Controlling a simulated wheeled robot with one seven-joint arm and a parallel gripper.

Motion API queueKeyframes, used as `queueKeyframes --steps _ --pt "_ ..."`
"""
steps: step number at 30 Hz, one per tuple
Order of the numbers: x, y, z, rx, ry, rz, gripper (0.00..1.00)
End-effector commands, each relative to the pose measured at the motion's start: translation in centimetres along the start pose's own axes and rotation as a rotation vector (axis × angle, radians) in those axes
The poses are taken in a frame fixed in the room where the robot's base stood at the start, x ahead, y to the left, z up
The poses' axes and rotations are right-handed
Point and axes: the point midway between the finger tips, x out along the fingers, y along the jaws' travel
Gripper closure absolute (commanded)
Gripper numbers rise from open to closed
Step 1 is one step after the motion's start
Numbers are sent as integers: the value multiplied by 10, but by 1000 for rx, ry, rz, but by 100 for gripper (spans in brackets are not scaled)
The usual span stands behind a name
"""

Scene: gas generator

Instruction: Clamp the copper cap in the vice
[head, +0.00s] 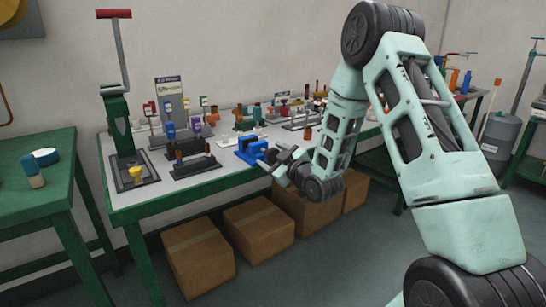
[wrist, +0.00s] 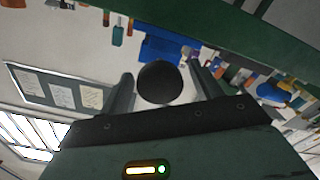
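The blue vice (head: 252,149) stands at the front edge of the long workbench; its blue body also shows in the wrist view (wrist: 165,47). My gripper (head: 273,157) is right in front of the vice, fingers pointing toward it. In the wrist view my gripper (wrist: 162,90) has its fingers apart, with a dark round knob-like thing (wrist: 160,83) between them. Narrow gaps show on both sides of it. I cannot tell whether this is part of the vice. I cannot pick out the copper cap with certainty.
A green lever press (head: 118,125) with a red handle stands left of the vice. A dark rack (head: 194,160) is between them. Small coloured parts crowd the back of the workbench (head: 130,211). Cardboard boxes (head: 198,256) sit below. The floor in front is clear.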

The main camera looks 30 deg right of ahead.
Motion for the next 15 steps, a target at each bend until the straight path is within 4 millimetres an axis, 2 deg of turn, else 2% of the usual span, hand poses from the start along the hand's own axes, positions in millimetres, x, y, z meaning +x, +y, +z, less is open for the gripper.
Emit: queueKeyframes --steps 1,4,15 --pt "0 0 0 0 0 0 51" --pt "0 0 0 0 0 0 78" --pt "0 0 0 41 0 0 78"
